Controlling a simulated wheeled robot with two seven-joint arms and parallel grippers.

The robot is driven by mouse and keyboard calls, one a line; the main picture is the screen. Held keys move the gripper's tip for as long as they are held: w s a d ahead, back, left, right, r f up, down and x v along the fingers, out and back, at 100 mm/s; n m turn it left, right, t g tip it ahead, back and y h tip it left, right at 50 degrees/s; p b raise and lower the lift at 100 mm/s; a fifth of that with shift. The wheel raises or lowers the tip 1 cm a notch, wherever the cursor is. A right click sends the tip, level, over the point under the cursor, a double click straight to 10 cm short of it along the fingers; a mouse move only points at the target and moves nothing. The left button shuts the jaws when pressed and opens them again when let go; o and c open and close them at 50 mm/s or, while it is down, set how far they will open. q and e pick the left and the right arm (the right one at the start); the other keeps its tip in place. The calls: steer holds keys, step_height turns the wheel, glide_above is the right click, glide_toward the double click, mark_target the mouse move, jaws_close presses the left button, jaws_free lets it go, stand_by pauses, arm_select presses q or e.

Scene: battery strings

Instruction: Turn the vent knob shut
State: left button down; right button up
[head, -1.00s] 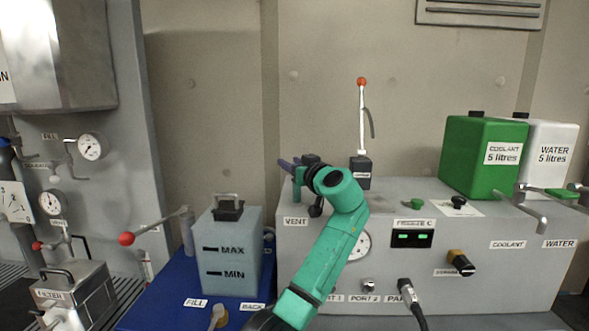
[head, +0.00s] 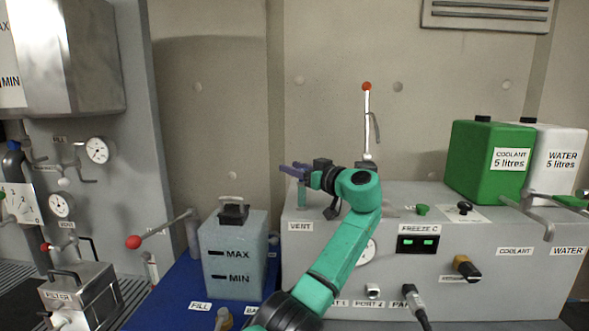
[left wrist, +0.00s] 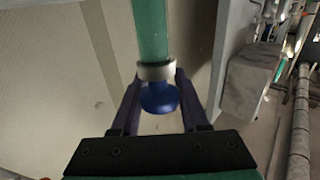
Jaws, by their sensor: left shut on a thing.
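The vent knob (left wrist: 158,97) is blue and sits at the end of a green pipe (left wrist: 150,30) with a pale collar (left wrist: 156,70), seen close up in the left wrist view. My left gripper (left wrist: 157,88) has its two purple fingers on either side of the knob and is shut on it. In the head view my left gripper (head: 292,170) is at the top of the short green vent pipe (head: 302,193), above the VENT label (head: 301,226). The fingers mostly hide the knob there. My right gripper is not in view.
A grey console (head: 480,230) carries the pipe. A red-tipped lever (head: 366,120) stands behind my wrist. A grey MAX/MIN tank (head: 233,262) is left of the console. Green (head: 487,165) and white (head: 553,165) canisters stand at the right.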

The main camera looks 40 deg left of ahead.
arm_select(q)
steer(key=shift+c, duration=2.1)
jaws_free()
steer(key=s+d+b, duration=0.1)
steer(key=d+b, duration=0.4)
steer(key=d, duration=0.9)
steer(key=shift+s+d, duration=0.2)
steer(key=shift+s, duration=0.2)
